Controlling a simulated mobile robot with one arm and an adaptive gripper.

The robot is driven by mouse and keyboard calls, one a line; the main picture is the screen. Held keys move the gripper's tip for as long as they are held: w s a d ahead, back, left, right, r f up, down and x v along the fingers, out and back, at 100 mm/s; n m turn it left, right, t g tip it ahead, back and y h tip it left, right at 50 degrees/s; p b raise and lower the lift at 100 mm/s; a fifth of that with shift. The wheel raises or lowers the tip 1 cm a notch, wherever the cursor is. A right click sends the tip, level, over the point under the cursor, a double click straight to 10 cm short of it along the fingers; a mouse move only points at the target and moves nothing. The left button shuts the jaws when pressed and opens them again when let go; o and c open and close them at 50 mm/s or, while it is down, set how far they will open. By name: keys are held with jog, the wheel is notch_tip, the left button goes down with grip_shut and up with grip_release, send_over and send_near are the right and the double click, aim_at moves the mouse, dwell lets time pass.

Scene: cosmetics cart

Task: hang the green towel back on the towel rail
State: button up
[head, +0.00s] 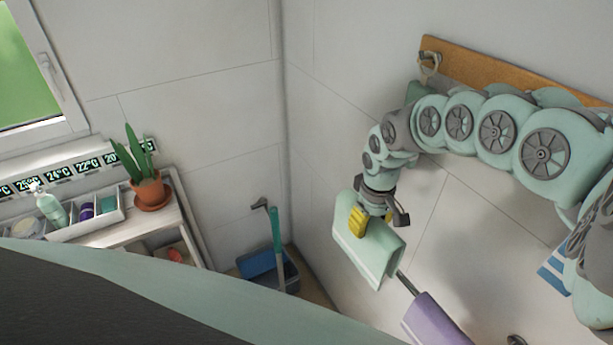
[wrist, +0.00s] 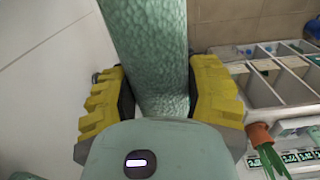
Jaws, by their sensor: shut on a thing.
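The pale green towel (head: 375,255) is folded over and hangs below my gripper (head: 367,218) in the head view, near the wall. The yellow fingers of my gripper (wrist: 160,100) hold the green towel (wrist: 150,45) between them in the wrist view. The dark towel rail (head: 404,281) runs along the wall, and its left part passes out of sight behind or under the green towel. I cannot tell whether the towel rests on the rail. A purple towel (head: 435,322) hangs on the rail to the right of the green towel.
A wooden board (head: 480,73) with a hook is on the wall above. A blue bin (head: 262,268) and a green-handled tool (head: 277,240) stand in the corner. A shelf at left holds a potted plant (head: 147,190) and a white tray (head: 92,225) with bottles.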

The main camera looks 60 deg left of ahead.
jog(key=w+b, duration=0.5)
jog(key=w, duration=0.3)
jog(key=f+b, duration=0.5)
jog(key=f, duration=0.1)
jog(key=f+b, duration=1.1)
jog(key=f, duration=0.1)
jog(key=shift+s+d+f+b, duration=0.15)
jog(key=shift+d+f+b, duration=0.05)
jog(key=shift+d+b, duration=0.1)
jog(key=o, duration=1.4)
